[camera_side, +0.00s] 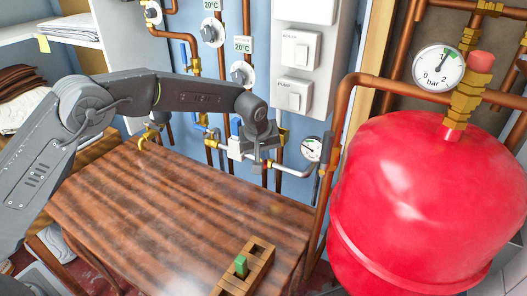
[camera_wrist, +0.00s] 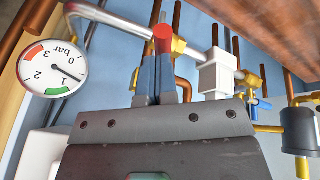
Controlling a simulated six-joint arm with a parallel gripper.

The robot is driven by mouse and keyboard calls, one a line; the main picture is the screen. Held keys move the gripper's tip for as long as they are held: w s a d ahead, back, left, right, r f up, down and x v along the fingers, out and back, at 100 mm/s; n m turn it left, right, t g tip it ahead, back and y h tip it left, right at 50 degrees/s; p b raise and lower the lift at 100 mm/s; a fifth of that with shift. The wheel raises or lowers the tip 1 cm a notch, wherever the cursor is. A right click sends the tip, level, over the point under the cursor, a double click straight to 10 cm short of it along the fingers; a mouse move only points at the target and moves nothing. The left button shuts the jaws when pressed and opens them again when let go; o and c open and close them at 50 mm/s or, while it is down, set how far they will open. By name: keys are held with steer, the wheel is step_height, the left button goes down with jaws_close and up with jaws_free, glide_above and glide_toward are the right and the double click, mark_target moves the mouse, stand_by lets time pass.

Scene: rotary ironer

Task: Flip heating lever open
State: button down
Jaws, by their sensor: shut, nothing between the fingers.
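A red lever end (camera_wrist: 163,38) shows in the wrist view beside a brass fitting (camera_wrist: 178,46) on the pale pipe. I take it for the heating lever, though the label is not readable. My gripper (camera_wrist: 157,62) has its two blue-grey fingers together, with nothing between them. Its tips overlap the lower edge of the red lever in the picture; I cannot tell whether they touch. In the side view my gripper (camera_side: 258,166) is at the pipework behind the table, and the red lever is hidden or too small to make out.
A pressure gauge (camera_wrist: 52,68) sits close beside my gripper; it also shows in the side view (camera_side: 311,149). A white block (camera_wrist: 216,76) and a blue lever (camera_wrist: 260,108) lie along the pipes. The wooden table (camera_side: 170,205) carries a slotted holder (camera_side: 262,254). A red tank (camera_side: 420,200) stands right.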

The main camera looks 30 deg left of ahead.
steer(key=shift+w+d+f+n+y, duration=0.15)
steer(key=shift+d+n+y, duration=0.1)
steer(key=shift+n, duration=0.4)
steer(key=shift+w+d+r+n+y, duration=0.1)
steer(key=shift+d+n+y, duration=0.2)
steer(key=shift+n, duration=0.3)
steer(key=shift+w+d+f+n+y, duration=0.15)
steer(key=shift+d+n+y, duration=0.1)
steer(key=shift+n, duration=0.4)
stand_by(2.0)
steer(key=shift+w+d+n+g+y, duration=0.3)
steer(key=shift+w+n+g, duration=0.15)
steer(key=shift+n, duration=0.75)
stand_by(2.8)
